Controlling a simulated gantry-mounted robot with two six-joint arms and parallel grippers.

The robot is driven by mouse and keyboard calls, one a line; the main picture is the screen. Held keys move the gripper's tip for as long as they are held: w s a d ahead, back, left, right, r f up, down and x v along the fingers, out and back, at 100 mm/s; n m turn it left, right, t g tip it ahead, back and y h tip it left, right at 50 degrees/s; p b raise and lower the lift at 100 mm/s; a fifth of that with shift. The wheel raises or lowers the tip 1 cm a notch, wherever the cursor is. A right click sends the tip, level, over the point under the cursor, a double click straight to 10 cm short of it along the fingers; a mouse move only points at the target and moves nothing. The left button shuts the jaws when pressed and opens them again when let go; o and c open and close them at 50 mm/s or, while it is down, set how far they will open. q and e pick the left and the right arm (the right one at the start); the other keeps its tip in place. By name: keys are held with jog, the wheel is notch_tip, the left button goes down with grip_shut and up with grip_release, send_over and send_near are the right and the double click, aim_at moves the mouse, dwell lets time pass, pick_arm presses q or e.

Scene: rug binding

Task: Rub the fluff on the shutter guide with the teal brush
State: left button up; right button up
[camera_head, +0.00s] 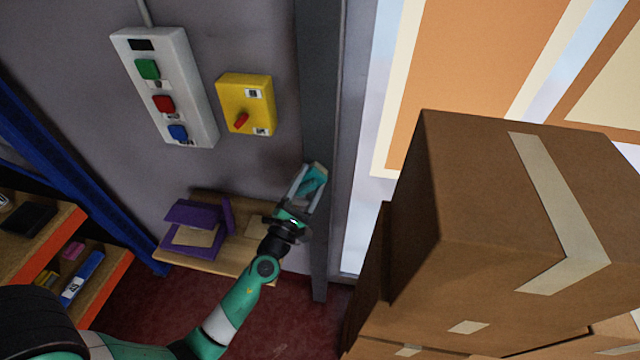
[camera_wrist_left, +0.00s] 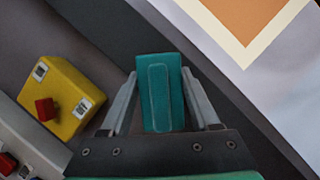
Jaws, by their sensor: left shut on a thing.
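My left gripper (camera_head: 306,183) is shut on the teal brush (camera_head: 313,179) and holds it up against or close in front of the dark grey shutter guide (camera_head: 319,80). In the left wrist view the brush (camera_wrist_left: 158,85) sits between the two grey fingers of the gripper (camera_wrist_left: 165,100), with its flat back towards the camera. The shutter guide (camera_wrist_left: 115,30) runs diagonally behind it. I cannot tell whether the brush touches the guide. No fluff shows; the brush and gripper may hide it. My right gripper is not in view.
A yellow switch box (camera_head: 247,103) and a white button box (camera_head: 166,88) are on the wall left of the guide. A wooden shelf (camera_head: 215,262) with a purple box (camera_head: 190,236) is below. Stacked cardboard boxes (camera_head: 480,190) crowd the right. A blue-post rack (camera_head: 65,155) stands left.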

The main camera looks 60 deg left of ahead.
aim_at(311, 188)
pick_arm(q)
jog(key=shift+s, duration=0.1)
jog(key=shift+s+d+r, duration=0.1)
jog(key=shift+s+d, duration=0.1)
jog(key=shift+d, duration=0.1)
jog(key=shift+s+d+p, duration=0.35)
jog(key=shift+s+d, duration=0.45)
jog(key=shift+d, duration=0.25)
jog(key=shift+s+d+p, duration=0.35)
jog(key=shift+s+d, duration=0.45)
jog(key=shift+d, duration=0.2)
jog(key=shift+s+d+p, duration=0.35)
jog(key=shift+s+d, duration=0.55)
jog(key=shift+d, duration=0.25)
